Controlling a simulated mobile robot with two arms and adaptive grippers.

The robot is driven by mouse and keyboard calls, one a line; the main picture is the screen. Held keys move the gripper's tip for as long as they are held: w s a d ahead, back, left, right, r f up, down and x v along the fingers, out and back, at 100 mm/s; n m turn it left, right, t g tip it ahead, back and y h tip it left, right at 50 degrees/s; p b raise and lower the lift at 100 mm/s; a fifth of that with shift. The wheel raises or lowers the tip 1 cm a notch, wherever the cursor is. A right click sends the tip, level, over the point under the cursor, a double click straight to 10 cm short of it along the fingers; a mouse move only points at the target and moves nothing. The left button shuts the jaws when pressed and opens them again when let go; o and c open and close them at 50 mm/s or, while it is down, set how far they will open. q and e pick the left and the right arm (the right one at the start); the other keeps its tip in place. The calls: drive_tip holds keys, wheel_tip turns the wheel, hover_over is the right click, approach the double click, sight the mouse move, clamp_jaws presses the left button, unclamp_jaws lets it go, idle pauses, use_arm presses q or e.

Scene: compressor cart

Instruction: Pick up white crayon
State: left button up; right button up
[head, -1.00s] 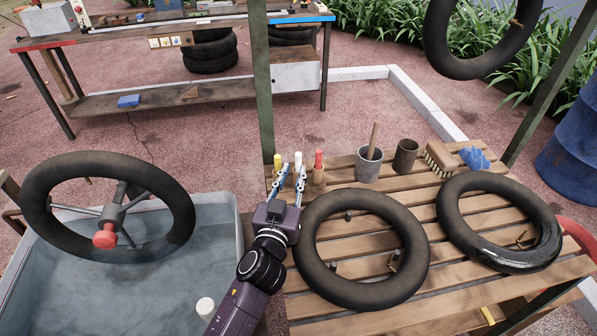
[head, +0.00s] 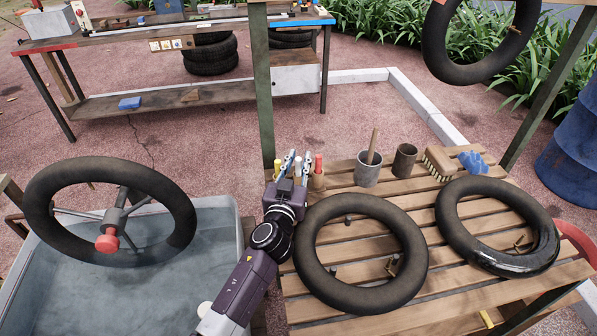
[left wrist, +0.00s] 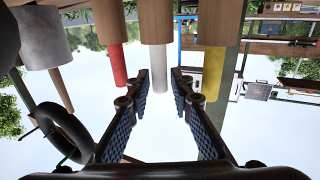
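A white crayon (head: 298,165) stands upright in a wooden holder on the slatted table, between a yellow crayon (head: 277,165) and a red crayon (head: 318,163). My left gripper (head: 286,162) is open and empty, close in front of the crayons, and partly hides the holders. In the left wrist view, which is upside down, the white crayon (left wrist: 158,62) is centred in the gap between the open fingers (left wrist: 160,84). Neither finger visibly presses on it. The red crayon (left wrist: 118,65) and yellow crayon (left wrist: 212,72) are outside the fingers. My right gripper is not in view.
A grey bucket (head: 369,170) with a stick in it, a dark cup (head: 404,160), a brush (head: 438,163) and blue gloves (head: 473,162) stand along the table's back. A black inner tube (head: 312,270) lies right of my arm. A water tub (head: 70,300) is on the left.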

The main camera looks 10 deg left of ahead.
use_arm(q)
clamp_jaws()
